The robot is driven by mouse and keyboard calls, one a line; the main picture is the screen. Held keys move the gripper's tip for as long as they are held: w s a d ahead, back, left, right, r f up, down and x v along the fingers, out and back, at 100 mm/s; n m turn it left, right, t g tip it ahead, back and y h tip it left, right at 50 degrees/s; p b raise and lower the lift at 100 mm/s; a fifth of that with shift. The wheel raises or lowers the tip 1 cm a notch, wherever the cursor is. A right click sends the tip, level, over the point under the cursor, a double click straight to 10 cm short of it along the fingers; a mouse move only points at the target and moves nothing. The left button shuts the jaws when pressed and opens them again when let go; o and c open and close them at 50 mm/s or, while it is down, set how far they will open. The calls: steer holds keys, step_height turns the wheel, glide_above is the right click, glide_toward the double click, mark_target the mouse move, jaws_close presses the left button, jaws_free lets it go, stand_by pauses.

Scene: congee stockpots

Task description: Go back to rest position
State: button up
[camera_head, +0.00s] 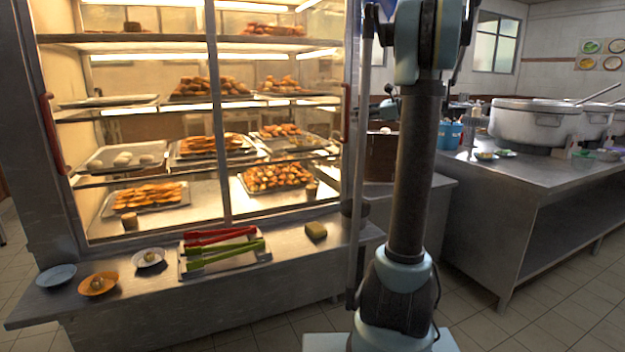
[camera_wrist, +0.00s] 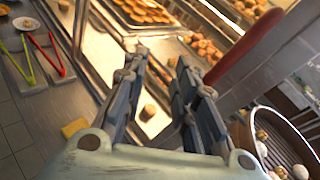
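My gripper (camera_wrist: 159,68) is open in the wrist view, with a clear gap between its two fingers and nothing in it. The red handle (camera_wrist: 245,48) of the display cabinet appears just beyond the right finger; I cannot tell whether they touch. The same handle shows in the head view (camera_head: 346,106) at the cabinet's right edge. In the head view my arm rises at right of centre, and my gripper is mostly hidden behind it.
The lit glass cabinet (camera_head: 218,120) holds trays of pastries. Red tongs (camera_head: 220,236), green tongs (camera_head: 226,256), small plates and a yellow sponge (camera_head: 316,230) lie on its front ledge. A steel counter (camera_head: 545,170) with large stockpots (camera_head: 535,122) stands right. Tiled floor lies between.

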steer(key=s+a+f+n+g+h, duration=0.25)
steer(key=s+f+n, duration=0.2)
steer(key=s, duration=0.45)
steer(key=s+a+f+n+g+h, duration=0.1)
steer(key=s+a+f+n+h, duration=0.2)
steer(key=s+f, duration=0.4)
steer(key=s+a+f+n+g+h, duration=0.1)
steer(key=s+a+f+n, duration=0.3)
steer(key=s, duration=0.6)
steer(key=s+d+f+n+h, duration=0.3)
steer(key=s+f+n, duration=0.2)
steer(key=s+f, duration=0.4)
steer(key=s+d+f+n+g+h, duration=0.1)
steer(key=s+d+f+n+h, duration=0.2)
steer(key=s+f, duration=0.7)
steer(key=shift+s+d+n+h, duration=0.4)
steer(key=shift+d+n, duration=0.3)
steer(key=shift+n, duration=0.25)
